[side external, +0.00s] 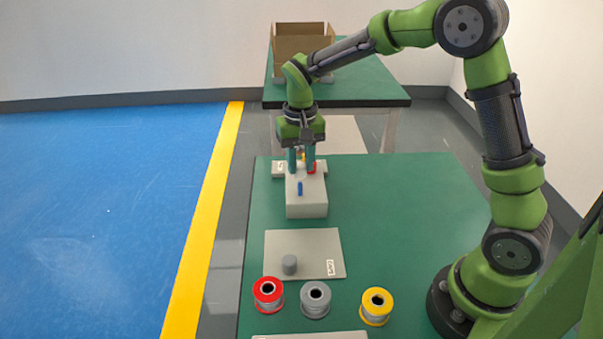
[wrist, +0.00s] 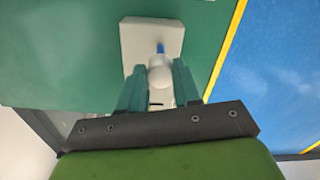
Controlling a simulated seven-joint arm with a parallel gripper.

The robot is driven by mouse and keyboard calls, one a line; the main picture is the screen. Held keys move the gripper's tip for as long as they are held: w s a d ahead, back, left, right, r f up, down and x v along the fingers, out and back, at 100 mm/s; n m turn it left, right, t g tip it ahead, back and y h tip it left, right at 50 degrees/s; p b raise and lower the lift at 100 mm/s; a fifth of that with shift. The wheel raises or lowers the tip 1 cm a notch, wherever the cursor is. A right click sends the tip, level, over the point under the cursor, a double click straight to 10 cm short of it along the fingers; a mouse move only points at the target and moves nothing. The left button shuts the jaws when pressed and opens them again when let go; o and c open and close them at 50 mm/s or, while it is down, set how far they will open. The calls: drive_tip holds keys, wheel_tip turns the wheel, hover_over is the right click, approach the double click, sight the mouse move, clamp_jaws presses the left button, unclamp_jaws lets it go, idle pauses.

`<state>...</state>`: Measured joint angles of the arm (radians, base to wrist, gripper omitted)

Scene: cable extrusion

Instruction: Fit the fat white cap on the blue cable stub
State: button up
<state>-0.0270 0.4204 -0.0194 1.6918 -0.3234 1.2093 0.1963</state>
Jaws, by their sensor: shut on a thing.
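The blue cable stub (side external: 300,188) stands up from the near part of a pale block (side external: 307,208). In the wrist view the blue stub (wrist: 160,47) shows just past the fat white cap (wrist: 159,72), with the block (wrist: 135,40) behind it. My gripper (side external: 301,166) is shut on the white cap, which sits between the fingertips in the wrist view (wrist: 158,76). My gripper is over the far part of the block, behind the blue stub in the side view. The cap is hard to make out in the side view. I cannot tell its height over the stub.
A red piece (side external: 312,168) and a yellow piece (side external: 303,155) show close to my fingers. Red (side external: 268,293), grey (side external: 315,299) and yellow (side external: 376,306) spools stand in front. The table's right side is clear.

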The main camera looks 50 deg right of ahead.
drive_tip(key=shift+f, duration=2.2)
drive_tip(key=shift+f, duration=0.1)
drive_tip(key=o, duration=1.4)
drive_tip(key=shift+r, duration=3.55)
